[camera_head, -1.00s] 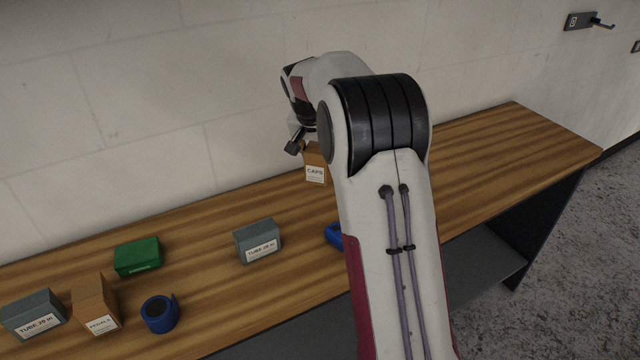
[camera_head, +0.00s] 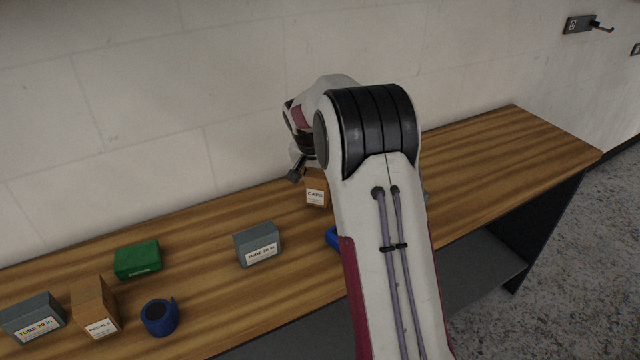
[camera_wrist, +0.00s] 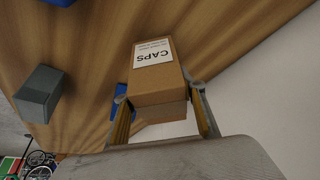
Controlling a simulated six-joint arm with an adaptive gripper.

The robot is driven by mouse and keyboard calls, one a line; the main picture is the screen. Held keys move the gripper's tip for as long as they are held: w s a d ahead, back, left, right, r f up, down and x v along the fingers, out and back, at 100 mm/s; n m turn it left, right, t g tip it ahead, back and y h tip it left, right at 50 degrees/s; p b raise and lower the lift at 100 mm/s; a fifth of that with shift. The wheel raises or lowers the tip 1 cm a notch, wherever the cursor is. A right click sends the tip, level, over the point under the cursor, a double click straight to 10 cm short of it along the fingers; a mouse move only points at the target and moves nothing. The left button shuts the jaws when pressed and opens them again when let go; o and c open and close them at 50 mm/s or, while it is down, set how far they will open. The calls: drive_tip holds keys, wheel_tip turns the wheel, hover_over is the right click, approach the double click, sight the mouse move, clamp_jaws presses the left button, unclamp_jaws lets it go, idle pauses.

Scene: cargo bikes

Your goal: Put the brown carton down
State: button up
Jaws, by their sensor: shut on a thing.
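The brown carton (camera_head: 316,188) with a white CAPS label is at the back of the wooden bench, partly hidden by my arm in the head view. It also shows in the wrist view (camera_wrist: 157,88), between the two fingers of my gripper (camera_wrist: 160,97). My gripper is shut on it, one finger on each side. In the head view the carton looks upright and is low over the bench top (camera_head: 500,160) near the wall. I cannot tell whether its base touches the wood.
To the left are a grey tube box (camera_head: 257,243), a green box (camera_head: 137,259), a blue tape roll (camera_head: 159,316), a brown PEDALS carton (camera_head: 94,305) and another grey box (camera_head: 33,317). A blue thing (camera_head: 332,237) is partly behind my arm. The bench's right end is clear.

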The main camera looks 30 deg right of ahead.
drive_tip(key=shift+f, duration=0.5)
drive_tip(key=shift+f, duration=0.15)
drive_tip(key=o, duration=1.3)
drive_tip(key=v, duration=1)
drive_tip(key=shift+r, duration=0.25)
drive_tip(key=shift+v, duration=0.85)
drive_tip(key=shift+s+a+r, duration=0.1)
